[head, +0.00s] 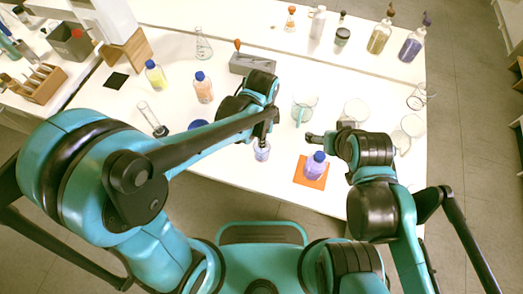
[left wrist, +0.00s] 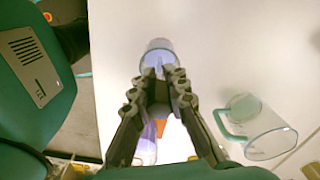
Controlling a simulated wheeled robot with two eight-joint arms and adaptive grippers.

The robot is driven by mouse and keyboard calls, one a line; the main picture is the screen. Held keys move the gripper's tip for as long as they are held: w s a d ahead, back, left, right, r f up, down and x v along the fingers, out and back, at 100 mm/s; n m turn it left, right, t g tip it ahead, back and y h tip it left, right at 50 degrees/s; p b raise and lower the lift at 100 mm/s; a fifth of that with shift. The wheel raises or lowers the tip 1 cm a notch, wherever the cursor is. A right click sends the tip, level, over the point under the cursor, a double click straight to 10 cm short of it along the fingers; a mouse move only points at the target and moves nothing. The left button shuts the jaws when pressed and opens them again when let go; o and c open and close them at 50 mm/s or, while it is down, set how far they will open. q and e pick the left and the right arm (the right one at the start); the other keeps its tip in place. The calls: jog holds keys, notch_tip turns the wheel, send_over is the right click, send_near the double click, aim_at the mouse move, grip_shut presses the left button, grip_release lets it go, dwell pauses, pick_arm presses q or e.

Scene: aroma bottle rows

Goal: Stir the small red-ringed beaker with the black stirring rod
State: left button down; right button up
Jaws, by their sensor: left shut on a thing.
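My left gripper (head: 266,136) is shut, its fingertips just above a small clear beaker (head: 262,151) with pale violet liquid on the table. A thin dark piece at the fingertips looks like the black stirring rod; fingers hide most of it, and I cannot tell how deep it reaches. In the left wrist view the beaker (left wrist: 157,52) shows just beyond the fingertips (left wrist: 163,80).
A purple bottle (head: 315,166) stands on an orange mat (head: 301,178), right of the beaker. A larger teal-handled beaker (head: 305,108) stands behind; it also shows in the left wrist view (left wrist: 262,130). Blue-capped bottles (head: 203,90) stand back left. The front table edge is close.

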pick_arm(q)
jog(key=shift+r+p, duration=3.75)
jog(key=shift+r, duration=0.9)
